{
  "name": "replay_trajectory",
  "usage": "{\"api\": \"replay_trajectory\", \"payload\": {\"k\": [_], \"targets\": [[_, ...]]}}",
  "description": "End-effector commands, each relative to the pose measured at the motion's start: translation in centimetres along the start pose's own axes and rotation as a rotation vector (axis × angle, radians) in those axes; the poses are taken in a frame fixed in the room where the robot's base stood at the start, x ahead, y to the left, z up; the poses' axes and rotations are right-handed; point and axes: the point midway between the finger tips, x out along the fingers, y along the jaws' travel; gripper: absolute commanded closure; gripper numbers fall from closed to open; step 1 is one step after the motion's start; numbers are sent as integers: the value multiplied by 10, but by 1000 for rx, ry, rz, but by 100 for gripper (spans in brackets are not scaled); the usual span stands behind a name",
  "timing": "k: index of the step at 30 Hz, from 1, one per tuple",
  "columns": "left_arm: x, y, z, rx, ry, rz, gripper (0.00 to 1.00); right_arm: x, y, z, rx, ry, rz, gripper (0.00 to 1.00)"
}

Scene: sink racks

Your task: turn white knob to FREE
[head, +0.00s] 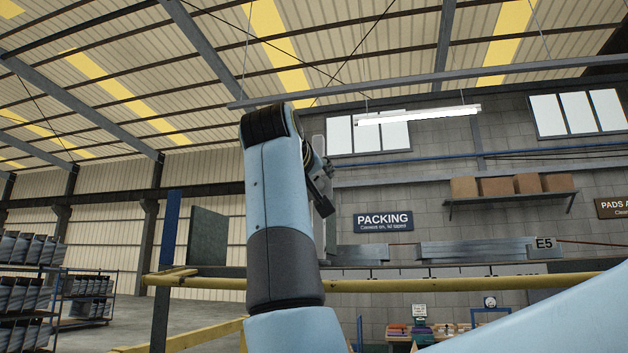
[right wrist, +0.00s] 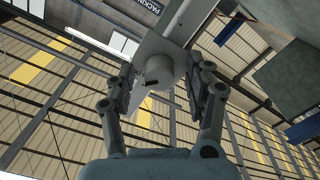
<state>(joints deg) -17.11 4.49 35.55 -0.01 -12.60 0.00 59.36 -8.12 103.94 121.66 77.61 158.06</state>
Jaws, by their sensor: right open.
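In the right wrist view a round white knob (right wrist: 158,67) with a dark mark near its lower edge sits on a pale panel (right wrist: 166,22). My right gripper (right wrist: 158,76) is open, with one finger on each side of the knob. I cannot tell whether the fingers touch it. No FREE lettering can be read. In the head view my right gripper (head: 325,188) is small and partly hidden behind my own blue arm, and the knob cannot be made out. My left gripper is not in view.
A yellow rail (head: 440,286) runs across in front of the wall. A PACKING sign (head: 383,221) and a shelf with cardboard boxes (head: 497,187) are on the block wall. Racks (head: 28,290) stand at the left, with open floor beside them.

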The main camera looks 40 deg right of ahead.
Motion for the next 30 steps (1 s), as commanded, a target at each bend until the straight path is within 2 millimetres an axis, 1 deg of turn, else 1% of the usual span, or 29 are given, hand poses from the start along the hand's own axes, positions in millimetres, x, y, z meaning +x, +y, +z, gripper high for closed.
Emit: {"api": "replay_trajectory", "payload": {"k": [1,2,12,14,23,30], "targets": [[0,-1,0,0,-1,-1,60,0,0,0,0,0,0,47],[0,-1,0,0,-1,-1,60,0,0,0,0,0,0,49],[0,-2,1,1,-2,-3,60,0,0,0,-1,0,0,94],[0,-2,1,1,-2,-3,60,0,0,0,-1,0,0,100],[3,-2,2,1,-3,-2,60,0,0,1,-39,-1,0,100],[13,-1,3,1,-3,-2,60,0,-2,2,-176,-1,0,100]]}}
